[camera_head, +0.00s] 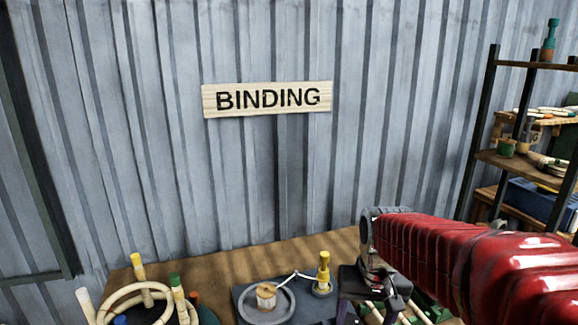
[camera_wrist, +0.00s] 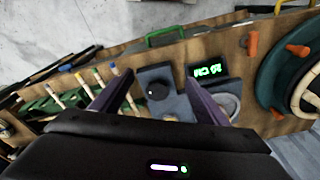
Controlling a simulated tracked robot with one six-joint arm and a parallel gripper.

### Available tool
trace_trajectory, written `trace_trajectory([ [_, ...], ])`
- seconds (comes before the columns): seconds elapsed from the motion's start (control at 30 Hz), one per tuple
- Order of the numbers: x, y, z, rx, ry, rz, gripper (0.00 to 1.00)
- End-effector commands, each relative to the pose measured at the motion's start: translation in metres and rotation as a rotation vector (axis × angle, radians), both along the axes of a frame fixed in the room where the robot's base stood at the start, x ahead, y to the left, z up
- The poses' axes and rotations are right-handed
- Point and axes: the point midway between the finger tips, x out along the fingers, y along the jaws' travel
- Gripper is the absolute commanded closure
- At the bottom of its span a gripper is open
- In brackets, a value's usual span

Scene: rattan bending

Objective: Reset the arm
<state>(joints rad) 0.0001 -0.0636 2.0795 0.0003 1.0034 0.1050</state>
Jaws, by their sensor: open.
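My red arm reaches in from the right in the head view, and my gripper (camera_head: 358,308) hangs at its end over the bench, its fingertips partly cut off by the lower edge. In the wrist view my gripper (camera_wrist: 165,98) shows two purple-grey fingers spread apart, with nothing held between them. Below and beyond the fingers is a grey device with a dark knob (camera_wrist: 157,89) and a green lit display (camera_wrist: 208,71).
The wooden bench (camera_head: 215,262) carries a spool on a round plate (camera_head: 266,297), a yellow-topped post (camera_head: 323,272) and rattan rings on pegs (camera_head: 138,292). A BINDING sign (camera_head: 268,99) hangs on the corrugated wall. A shelf (camera_head: 528,165) stands at right.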

Motion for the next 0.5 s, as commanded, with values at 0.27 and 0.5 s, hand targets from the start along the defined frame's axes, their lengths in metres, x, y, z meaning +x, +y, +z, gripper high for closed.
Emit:
trace_trajectory([
  [0.27,-0.047,0.0,0.012,-0.01,-0.081,0.057,0.32],
  [0.5,-0.084,-0.001,0.019,-0.018,-0.151,0.089,0.32],
])
